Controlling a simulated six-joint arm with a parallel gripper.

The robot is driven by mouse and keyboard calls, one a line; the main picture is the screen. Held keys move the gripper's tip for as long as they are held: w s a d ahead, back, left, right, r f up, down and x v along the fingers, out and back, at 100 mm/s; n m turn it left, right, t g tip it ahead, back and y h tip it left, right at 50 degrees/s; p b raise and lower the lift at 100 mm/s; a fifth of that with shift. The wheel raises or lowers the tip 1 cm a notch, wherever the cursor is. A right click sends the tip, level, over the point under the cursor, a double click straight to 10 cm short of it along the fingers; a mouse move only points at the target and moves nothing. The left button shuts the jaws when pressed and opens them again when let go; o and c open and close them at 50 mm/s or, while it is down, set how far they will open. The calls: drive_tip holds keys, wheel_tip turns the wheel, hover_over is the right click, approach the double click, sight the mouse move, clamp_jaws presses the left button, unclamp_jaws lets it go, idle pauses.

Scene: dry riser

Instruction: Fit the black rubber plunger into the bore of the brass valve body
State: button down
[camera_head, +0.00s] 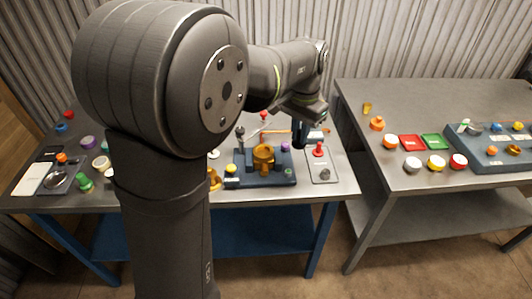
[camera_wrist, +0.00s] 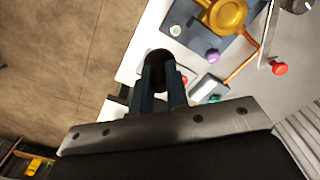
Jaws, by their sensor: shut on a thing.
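The brass valve body (camera_head: 263,158) stands on a dark blue block near the front middle of the left table. In the wrist view the brass body (camera_wrist: 228,14) is at the top, right of my fingers. My gripper (camera_wrist: 163,84) is shut on a round black piece, the rubber plunger (camera_wrist: 159,55), at its fingertips. The plunger is apart from the brass body. In the head view my gripper (camera_head: 300,134) hangs to the right of the brass body, above the table, and the plunger's outline is hard to make out. The inside of the bore is not clear.
A purple knob (camera_head: 286,147) and an orange rod (camera_head: 276,131) are close to the brass body. A light plate with a red knob (camera_head: 319,150) lies right of the block. A second table (camera_head: 420,100) with loose coloured parts stands right, beyond a gap. My arm hides part of the left table.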

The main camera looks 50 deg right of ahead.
drive_tip(key=w+f, duration=0.2)
drive_tip(key=w, duration=0.2)
drive_tip(key=w+f, duration=0.2)
drive_tip(key=w, duration=0.2)
drive_tip(key=w+f, duration=0.2)
drive_tip(key=w, duration=0.2)
drive_tip(key=shift+w+a+f, duration=0.15)
drive_tip(key=shift+a+f, duration=0.15)
drive_tip(key=shift+f, duration=2.05)
drive_tip(key=c, duration=1.4)
unclamp_jaws()
drive_tip(key=shift+f, duration=0.15)
wheel_tip(320, 180, up, 12)
drive_tip(key=shift+r, duration=0.2)
drive_tip(key=shift+f, duration=0.1)
